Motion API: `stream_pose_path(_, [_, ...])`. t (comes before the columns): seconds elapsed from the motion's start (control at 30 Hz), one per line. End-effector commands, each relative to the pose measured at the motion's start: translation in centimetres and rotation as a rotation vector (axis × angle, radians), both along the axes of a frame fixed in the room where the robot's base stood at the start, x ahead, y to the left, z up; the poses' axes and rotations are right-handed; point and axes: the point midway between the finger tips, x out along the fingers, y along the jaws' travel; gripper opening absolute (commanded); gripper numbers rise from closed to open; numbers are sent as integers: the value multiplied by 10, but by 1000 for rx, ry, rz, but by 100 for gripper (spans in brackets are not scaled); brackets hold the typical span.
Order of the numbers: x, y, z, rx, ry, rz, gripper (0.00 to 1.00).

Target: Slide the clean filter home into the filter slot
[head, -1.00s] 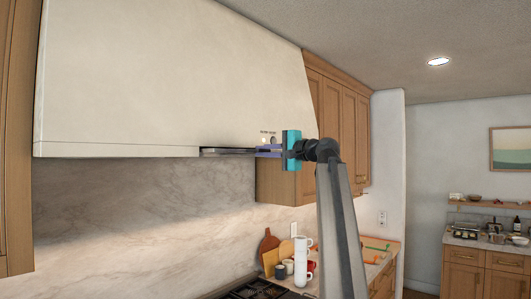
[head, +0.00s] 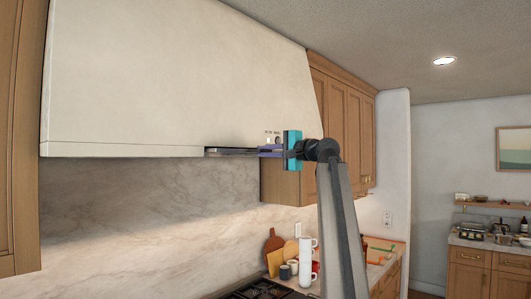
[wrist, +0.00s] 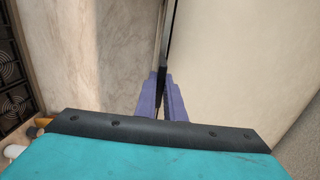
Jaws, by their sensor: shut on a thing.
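The clean filter (head: 232,151) shows in the head view as a thin dark slab, seen edge-on along the underside of the pale range hood (head: 170,90). My gripper (head: 263,151) is at the filter's right end, its purple fingers shut on it and its teal body to the right. In the wrist view the purple fingers (wrist: 163,78) pinch the thin dark edge of the filter (wrist: 166,60), which runs away from me beside the hood's pale face. The slot itself is hidden, so I cannot tell how deep the filter sits.
Wooden wall cabinets (head: 345,130) stand right behind my gripper. Below are a cooktop (head: 262,290), a stack of white mugs (head: 305,262) and cutting boards (head: 275,255). The space under the hood, before the marble backsplash (head: 140,210), is clear.

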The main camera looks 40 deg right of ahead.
Motion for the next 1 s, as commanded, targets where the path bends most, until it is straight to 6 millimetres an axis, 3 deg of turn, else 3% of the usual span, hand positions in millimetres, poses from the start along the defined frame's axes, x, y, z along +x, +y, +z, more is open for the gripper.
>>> stream_pose_path(1.0, [6,2,1,0,-2,1,0])
